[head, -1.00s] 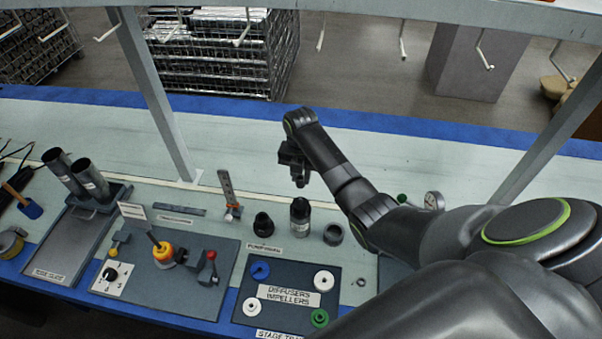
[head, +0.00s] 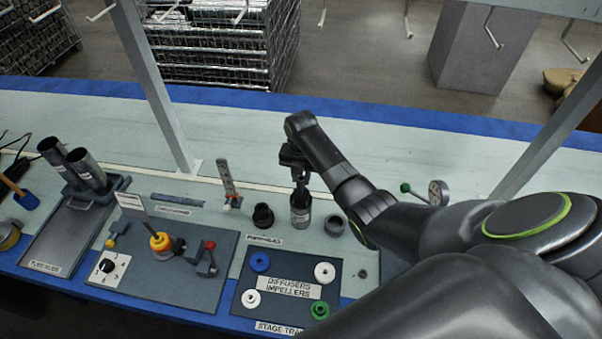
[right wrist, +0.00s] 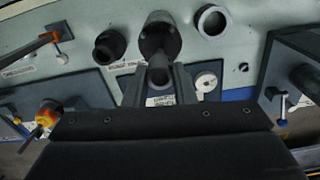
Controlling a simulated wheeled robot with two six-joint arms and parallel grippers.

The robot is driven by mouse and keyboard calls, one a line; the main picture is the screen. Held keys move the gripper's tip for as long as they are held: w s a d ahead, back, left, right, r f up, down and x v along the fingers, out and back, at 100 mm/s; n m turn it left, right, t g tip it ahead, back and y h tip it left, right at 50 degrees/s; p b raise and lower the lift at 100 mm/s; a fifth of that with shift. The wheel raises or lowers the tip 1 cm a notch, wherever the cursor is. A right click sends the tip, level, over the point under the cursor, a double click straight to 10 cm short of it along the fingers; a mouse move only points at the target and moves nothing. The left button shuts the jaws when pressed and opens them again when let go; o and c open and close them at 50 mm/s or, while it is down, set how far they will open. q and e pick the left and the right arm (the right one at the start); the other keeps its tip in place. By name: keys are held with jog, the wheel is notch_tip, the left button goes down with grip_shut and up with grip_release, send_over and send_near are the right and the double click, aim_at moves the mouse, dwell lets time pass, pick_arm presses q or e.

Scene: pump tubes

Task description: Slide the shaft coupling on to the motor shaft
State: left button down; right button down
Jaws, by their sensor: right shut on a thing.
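An upright dark cylinder (head: 300,216) with a pale label, which looks like the motor, stands on the bench; it also shows in the right wrist view (right wrist: 159,36). My right gripper (head: 299,182) points down right over its top. In the right wrist view the gripper (right wrist: 158,80) is shut on a small grey round piece (right wrist: 158,72), which looks like the shaft coupling. The coupling lines up roughly with the cylinder there. The motor shaft is hidden, so I cannot tell whether the coupling touches it. My left gripper is out of view.
A black flanged part (head: 263,216) stands close left of the cylinder and a grey ring (head: 335,225) close right. In front lies a dark tray (head: 290,312) with coloured discs. A fixture board (head: 200,290) is at left. The bench behind is clear.

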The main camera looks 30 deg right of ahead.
jog(key=shift+f+p, duration=0.1)
jog(key=shift+p, duration=0.75)
dwell(1.6)
jog(key=shift+f+b, duration=1)
jog(key=shift+f, duration=0.4)
jog(key=c, duration=1.1)
grip_release()
jog(key=shift+r+p, duration=1.1)
jog(key=shift+r, duration=7.65)
